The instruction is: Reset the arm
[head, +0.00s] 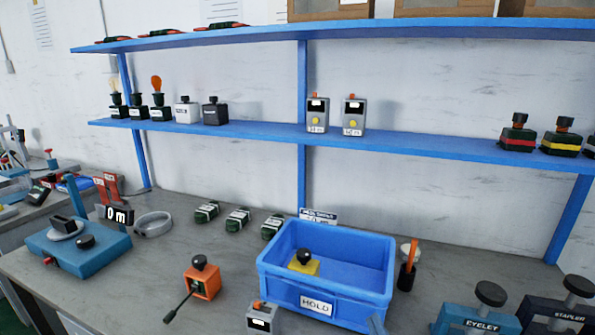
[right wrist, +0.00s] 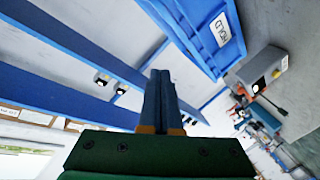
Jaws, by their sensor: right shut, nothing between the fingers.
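My right gripper (right wrist: 160,76) is shut, its two blue-grey fingers pressed together with nothing between them. My left gripper is in neither view.
A yellow block with a black knob (head: 304,263) sits in the bin. An orange box with a lever (head: 202,281) and a grey device (head: 262,318) stand to its left. EYELET (head: 476,318) and STAPLER (head: 560,310) tools stand at right. Blue shelves (head: 400,143) run behind.

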